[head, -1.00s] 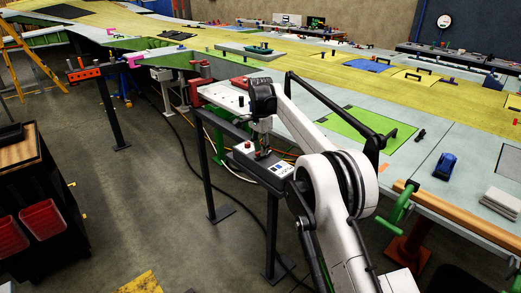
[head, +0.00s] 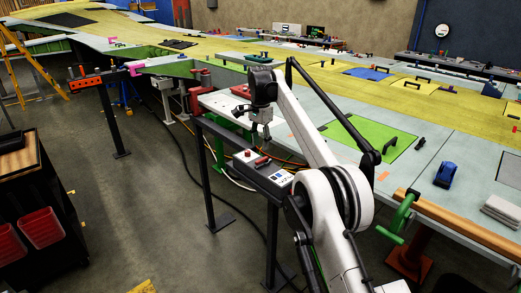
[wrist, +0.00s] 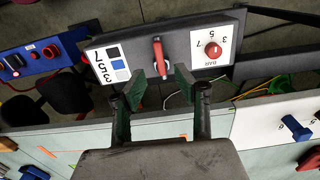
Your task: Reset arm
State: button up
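The control box (head: 272,181) is a grey sloped panel on a stand, with a white label at each side. It shows upside down in the wrist view (wrist: 140,72). A red lever (wrist: 160,58) sits mid-panel, between a label with blue and dark squares and a label with a red knob (wrist: 213,49). The lever also shows in the head view (head: 262,161). My gripper (head: 262,139) hangs above the box, apart from it. In the wrist view my gripper (wrist: 164,90) has its fingers spread, with the lever beyond the gap and nothing held.
The long wing surface (head: 440,125) runs behind the box, with a green panel (head: 370,143) and a blue tool (head: 446,170) on it. A dark cart with red bins (head: 40,228) stands at the left. An orange beam on a post (head: 85,72) stands further back. Open floor lies between.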

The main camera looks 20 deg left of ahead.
jog(key=shift+r, duration=0.35)
dwell(0.3)
jog(key=shift+w+d+r, duration=0.1)
jog(key=shift+d+r, duration=0.2)
jog(key=s+d+r+n+t+b, duration=0.1)
jog(key=s+d+r, duration=0.1)
jog(key=d+r, duration=0.75)
jog(key=s+d+r+n+t+b, duration=0.1)
jog(key=d+r, duration=0.5)
jog(key=d, duration=0.6)
jog(key=s+d+r+t+y, duration=0.1)
jog(key=s+d+r, duration=0.1)
jog(key=s+d, duration=0.55)
jog(key=s+d+f+n+t+b, duration=0.15)
jog(key=s+d+f, duration=0.25)
jog(key=s+d, duration=1.15)
jog(key=s+d+f+t, duration=0.1)
jog(key=s+d+f, duration=0.1)
jog(key=s+f, duration=0.2)
jog(key=s+d+f+n, duration=0.1)
jog(key=s+d+f, duration=0.1)
jog(key=s+f, duration=0.3)
jog(key=s+d+f+n+t+h, duration=0.1)
jog(key=s+d+f, duration=0.2)
jog(key=s+f, duration=0.2)
jog(key=s, duration=0.3)
jog(key=shift+t+b, duration=0.35)
jog(key=shift+b, duration=0.05)
